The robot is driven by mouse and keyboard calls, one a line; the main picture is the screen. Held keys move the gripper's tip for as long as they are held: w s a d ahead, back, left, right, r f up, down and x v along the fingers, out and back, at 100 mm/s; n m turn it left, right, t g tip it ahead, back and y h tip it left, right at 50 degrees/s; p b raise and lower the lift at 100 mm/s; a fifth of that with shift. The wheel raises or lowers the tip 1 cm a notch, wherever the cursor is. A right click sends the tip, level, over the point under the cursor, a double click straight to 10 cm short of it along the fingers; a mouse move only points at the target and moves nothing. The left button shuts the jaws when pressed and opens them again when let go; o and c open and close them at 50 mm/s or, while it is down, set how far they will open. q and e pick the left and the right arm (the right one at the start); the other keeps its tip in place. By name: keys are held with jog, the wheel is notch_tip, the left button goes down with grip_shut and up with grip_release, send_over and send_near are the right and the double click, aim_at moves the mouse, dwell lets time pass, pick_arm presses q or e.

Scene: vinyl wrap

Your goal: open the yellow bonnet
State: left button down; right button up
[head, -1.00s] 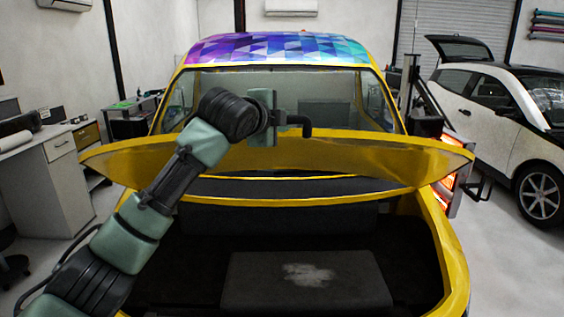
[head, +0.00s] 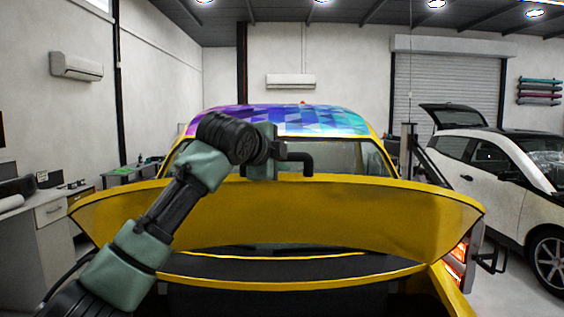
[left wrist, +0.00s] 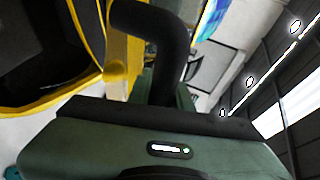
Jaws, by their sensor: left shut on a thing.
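The yellow bonnet (head: 330,215) is tilted up as a wide curved panel across the front of the yellow car, and a dark gap shows below it. My left gripper (head: 282,168) is at the bonnet's top edge, near the middle, and is shut on it. The fingertips' contact is partly hidden. In the left wrist view the bonnet (left wrist: 118,50) shows as a yellow strip beside a dark curved part of the gripper (left wrist: 160,55). My right gripper is not in view.
The car's roof (head: 285,120) has a purple and blue pattern. A white car (head: 500,180) with its rear hatch up stands at right. A grey desk (head: 45,235) stands at left. Floor shows between the yellow car and the white car.

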pick_arm(q)
jog(key=c, duration=1.3)
grip_release()
jog(key=shift+f, duration=0.1)
jog(key=b+v, duration=0.4)
jog(key=v, duration=0.3)
jog(key=shift+s+a+b, duration=0.2)
jog(key=shift+s+b, duration=0.15)
